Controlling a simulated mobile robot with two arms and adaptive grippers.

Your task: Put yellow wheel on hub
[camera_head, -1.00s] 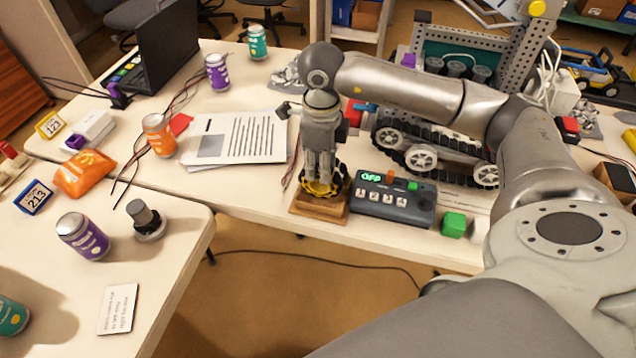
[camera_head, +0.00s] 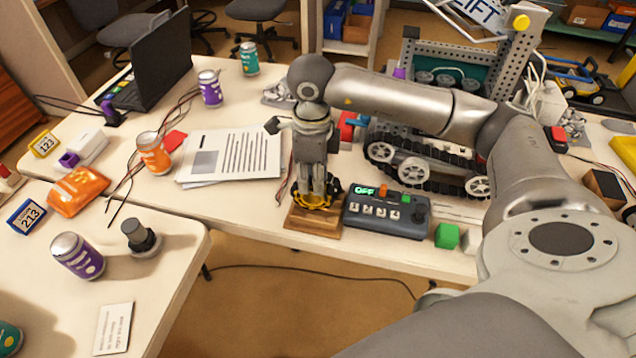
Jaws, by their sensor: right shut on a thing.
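My right gripper (camera_head: 314,196) points straight down over a wooden block (camera_head: 312,222) at the front edge of the far table. It is shut on the yellow wheel (camera_head: 303,203), which is at the block's top. The fingers hide part of the wheel, and I cannot tell if it touches the block. A dark round part shows behind the fingers. A dark grey upright post on a round base (camera_head: 140,237) stands on the near left table and may be the hub; I cannot tell for sure. My left gripper is not in view.
A grey control box (camera_head: 386,214) stands just right of the block, with a green cube (camera_head: 447,236) beyond it. A tracked robot (camera_head: 425,165) stands behind. Papers (camera_head: 235,155) lie left of the gripper. Cans, including a purple one (camera_head: 78,256), stand on the left.

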